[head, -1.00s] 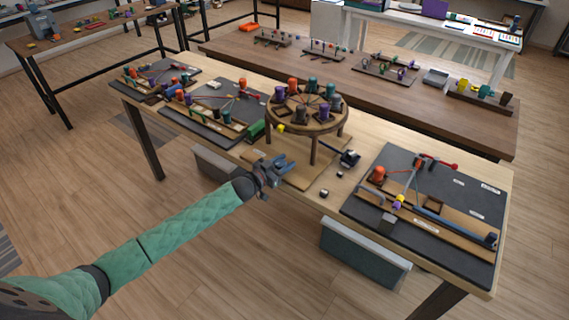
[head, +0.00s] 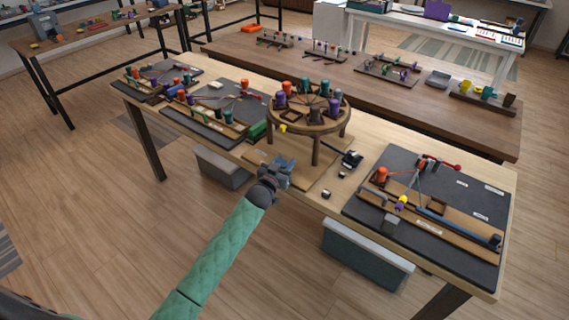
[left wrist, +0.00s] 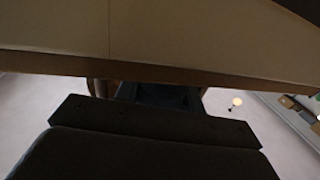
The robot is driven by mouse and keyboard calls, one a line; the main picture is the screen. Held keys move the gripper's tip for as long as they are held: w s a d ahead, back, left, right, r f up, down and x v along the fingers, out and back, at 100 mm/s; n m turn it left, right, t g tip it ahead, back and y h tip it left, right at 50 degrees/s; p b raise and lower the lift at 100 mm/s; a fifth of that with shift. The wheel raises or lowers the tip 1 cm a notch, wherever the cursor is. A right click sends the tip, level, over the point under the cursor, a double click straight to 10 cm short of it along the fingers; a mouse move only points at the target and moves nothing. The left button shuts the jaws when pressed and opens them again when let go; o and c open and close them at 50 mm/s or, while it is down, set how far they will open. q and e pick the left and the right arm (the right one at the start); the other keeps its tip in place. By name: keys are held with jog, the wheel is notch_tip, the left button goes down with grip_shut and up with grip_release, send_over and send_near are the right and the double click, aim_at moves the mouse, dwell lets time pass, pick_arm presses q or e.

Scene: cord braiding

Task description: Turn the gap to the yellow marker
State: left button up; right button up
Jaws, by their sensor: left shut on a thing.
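The round wooden braiding disk (head: 298,119) stands on legs over a pale base board, with several orange, teal, purple and dark bobbins around its top. A stretch without a bobbin shows at its front left. The small yellow marker (head: 283,128) sits just below the front-left rim. My left gripper (head: 286,163) is in front of and below the rim in the head view, near the table's front edge. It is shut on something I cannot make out. The left wrist view shows my dark gripper body (left wrist: 150,150) below a brown-edged pale surface. My right gripper is not in view.
Braiding boards with pegs stand at the left (head: 215,115) and right (head: 470,205) of the table. A black device (head: 351,158) and small blocks lie right of the stand. A grey bin (head: 365,258) is below the front edge. Open floor lies in front.

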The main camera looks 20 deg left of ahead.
pick_arm(q)
jog(key=shift+r+y, duration=0.1)
jog(key=shift+y, duration=0.2)
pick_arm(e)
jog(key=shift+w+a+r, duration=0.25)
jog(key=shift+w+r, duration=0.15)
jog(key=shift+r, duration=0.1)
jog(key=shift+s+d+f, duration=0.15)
pick_arm(q)
jog(key=o, duration=0.9)
jog(key=shift+o, duration=0.4)
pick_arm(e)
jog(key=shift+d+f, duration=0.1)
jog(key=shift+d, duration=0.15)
